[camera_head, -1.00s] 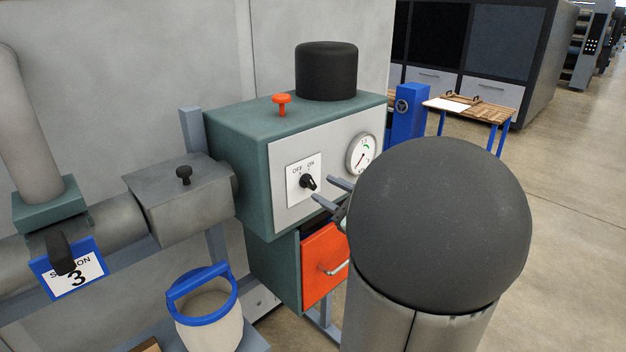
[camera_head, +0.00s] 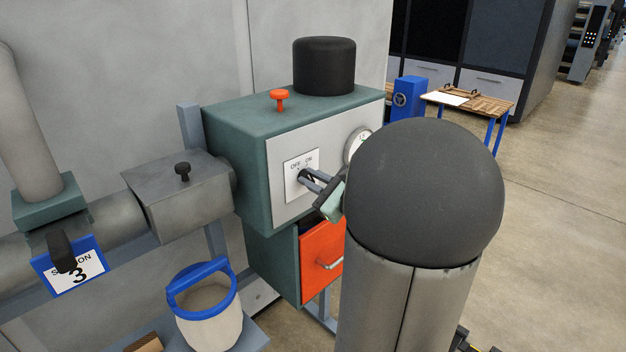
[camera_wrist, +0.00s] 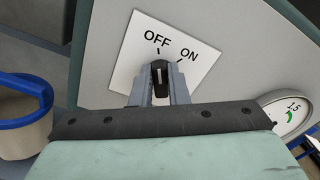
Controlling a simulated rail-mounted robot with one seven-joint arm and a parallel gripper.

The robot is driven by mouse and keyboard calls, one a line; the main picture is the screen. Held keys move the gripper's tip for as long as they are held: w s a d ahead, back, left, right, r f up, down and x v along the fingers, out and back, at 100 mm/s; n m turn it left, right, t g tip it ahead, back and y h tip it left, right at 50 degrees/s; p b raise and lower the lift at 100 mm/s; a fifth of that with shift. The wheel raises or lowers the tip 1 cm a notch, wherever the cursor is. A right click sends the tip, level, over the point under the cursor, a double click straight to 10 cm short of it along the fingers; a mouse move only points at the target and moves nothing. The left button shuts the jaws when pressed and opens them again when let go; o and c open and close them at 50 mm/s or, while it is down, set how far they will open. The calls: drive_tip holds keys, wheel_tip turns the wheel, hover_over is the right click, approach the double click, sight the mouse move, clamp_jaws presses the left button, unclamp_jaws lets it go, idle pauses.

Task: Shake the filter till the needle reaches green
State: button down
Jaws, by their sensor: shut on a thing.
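A green machine box (camera_head: 240,150) carries a light front panel with an OFF/ON plate (camera_wrist: 130,70) and a black rotary switch (camera_wrist: 160,72). My gripper (camera_wrist: 160,92) has one finger on each side of the switch and is shut on it. The switch's white line points about at the OFF mark. In the head view my gripper (camera_head: 307,177) reaches the panel from the right. The gauge (camera_head: 353,146) is partly hidden by my arm.
An orange-red knob (camera_head: 280,99) and a black cylinder (camera_head: 324,66) stand on the box. An orange drawer (camera_head: 321,264) with a handle sits below. A blue-rimmed bucket (camera_head: 208,310) stands at lower left. A grey pipe box (camera_head: 178,195) joins the left side.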

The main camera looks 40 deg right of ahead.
drive_tip(key=m+p, duration=0.1)
drive_tip(key=m, duration=0.2)
drive_tip(key=m+p, duration=0.1)
drive_tip(key=m, duration=0.2)
drive_tip(key=shift+d+r, duration=0.1)
drive_tip(key=shift+d, duration=0.1)
drive_tip(key=shift+d+m+p, duration=0.2)
drive_tip(key=shift+m+p, duration=1.35)
drive_tip(key=shift+m, duration=1.35)
drive_tip(key=c, duration=1.4)
unclamp_jaws()
